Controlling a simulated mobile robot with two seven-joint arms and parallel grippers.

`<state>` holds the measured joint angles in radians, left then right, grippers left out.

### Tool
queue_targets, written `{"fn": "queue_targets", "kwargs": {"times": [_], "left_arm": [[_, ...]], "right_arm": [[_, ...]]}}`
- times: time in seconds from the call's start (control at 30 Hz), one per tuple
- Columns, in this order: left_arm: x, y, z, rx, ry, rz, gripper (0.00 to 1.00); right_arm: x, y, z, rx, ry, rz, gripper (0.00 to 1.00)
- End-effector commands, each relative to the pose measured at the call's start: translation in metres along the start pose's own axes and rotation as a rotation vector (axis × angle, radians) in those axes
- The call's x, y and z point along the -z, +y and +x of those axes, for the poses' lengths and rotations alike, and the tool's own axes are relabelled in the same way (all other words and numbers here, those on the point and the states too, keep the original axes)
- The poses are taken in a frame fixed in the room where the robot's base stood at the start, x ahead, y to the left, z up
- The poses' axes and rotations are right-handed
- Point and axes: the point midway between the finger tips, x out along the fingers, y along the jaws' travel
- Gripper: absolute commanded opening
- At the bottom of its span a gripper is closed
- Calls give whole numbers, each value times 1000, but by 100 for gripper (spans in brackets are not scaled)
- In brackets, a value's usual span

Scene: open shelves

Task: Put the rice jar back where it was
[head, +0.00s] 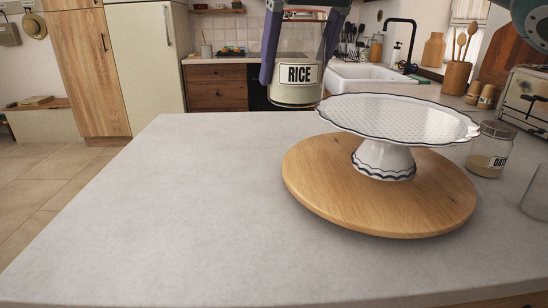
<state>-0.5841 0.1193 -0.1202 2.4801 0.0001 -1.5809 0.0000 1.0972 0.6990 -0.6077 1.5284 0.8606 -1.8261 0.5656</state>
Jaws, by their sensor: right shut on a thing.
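The rice jar (297,92) is a clear jar with a white label reading RICE and pale contents in it. My right gripper (299,62) is shut on it from above, with a purple finger on each side. The jar appears upright and raised in the air, above or beyond the far edge of the counter; its exact distance is hard to tell. The gripper covers its top partly. My left gripper is not in view.
A white cake stand (385,160) stands on a round wooden board (330,205) on the pale counter (160,220). An oats jar (490,150) and a clear glass (537,195) are at the right, near a toaster (525,100). The counter's left half is clear.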

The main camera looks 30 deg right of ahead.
Motion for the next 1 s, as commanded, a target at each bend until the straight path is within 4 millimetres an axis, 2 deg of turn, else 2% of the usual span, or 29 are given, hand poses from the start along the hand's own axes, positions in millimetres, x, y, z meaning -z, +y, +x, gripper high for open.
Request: {"fn": "queue_targets", "kwargs": {"times": [0.27, 0.83, 1.0], "left_arm": [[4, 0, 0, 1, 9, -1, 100], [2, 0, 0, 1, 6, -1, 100], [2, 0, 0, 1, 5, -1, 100]], "right_arm": [[-37, -26, -14, 19, 2, -45, 0], [-137, -91, -51, 60, 4, -151, 0], [-134, -90, -51, 56, 7, -147, 0]]}}
